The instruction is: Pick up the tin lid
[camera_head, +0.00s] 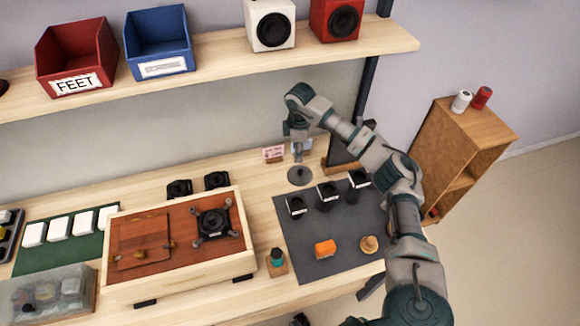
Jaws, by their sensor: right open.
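A flat grey round disc, which looks like the tin lid (300,176), lies on the wooden bench at the back edge of the dark grey mat (308,236). My right arm reaches in from the lower right. My right gripper (298,153) points down just above the disc, with its jaws open. The fingertips are small here, and I cannot tell whether they touch the disc. My left gripper is not in view.
Several small black boxes (327,193), an orange block (324,249) and a round wooden piece (369,244) sit on the mat. A small pink card (273,154) stands behind the disc. A wooden tray (180,285) is to the left. A shelf (215,65) runs above.

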